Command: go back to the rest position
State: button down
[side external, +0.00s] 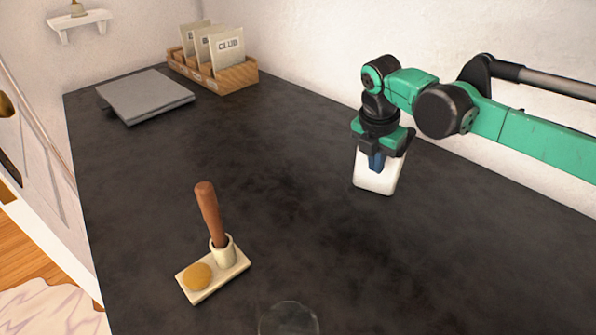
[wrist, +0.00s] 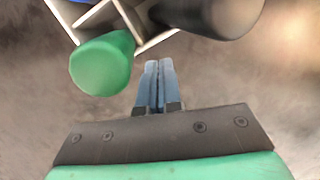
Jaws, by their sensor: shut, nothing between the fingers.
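My gripper (side external: 377,166) is at the right of the dark worktop in the side view, pointing down, its blue fingers in front of a white container (side external: 374,182). In the wrist view, the fingers of my gripper (wrist: 158,66) are together with nothing between them. The white container (wrist: 120,12) shows at the top of that view, with thin dividers. A rounded green thing (wrist: 100,66) and a dark cylinder (wrist: 225,12) stick up from it, beyond the fingertips. I cannot tell how far the fingers are from the container. Its contents are mostly hidden in the side view.
A holder (side external: 238,264) with a brown-handled tool (side external: 210,213) and a yellow round piece (side external: 197,276) stands at the front. A clear glass (side external: 288,319) is cut off at the bottom edge. A grey slab (side external: 146,96) and wooden card box (side external: 232,77) sit far back. The middle is clear.

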jog(key=d+v, duration=0.1)
jog(key=v, duration=0.5)
jog(key=s+d+r+m+t+y, duration=0.1)
jog(key=s+d+r+m, duration=0.25)
jog(key=d+m, duration=0.25)
jog(key=s+d+r+m+t+y, duration=0.1)
jog(key=s+d+r+m, duration=0.1)
jog(key=d+r+m, duration=0.35)
jog(key=s+d+f+m+t, duration=0.3)
jog(key=s+d+f+m, duration=0.5)
jog(key=s+m, duration=0.4)
jog(key=d+m, duration=0.1)
jog(key=m, duration=0.2)
jog(key=shift+s+f, duration=0.15)
jog(key=shift+s, duration=0.2)
jog(key=shift+m, duration=0.25)
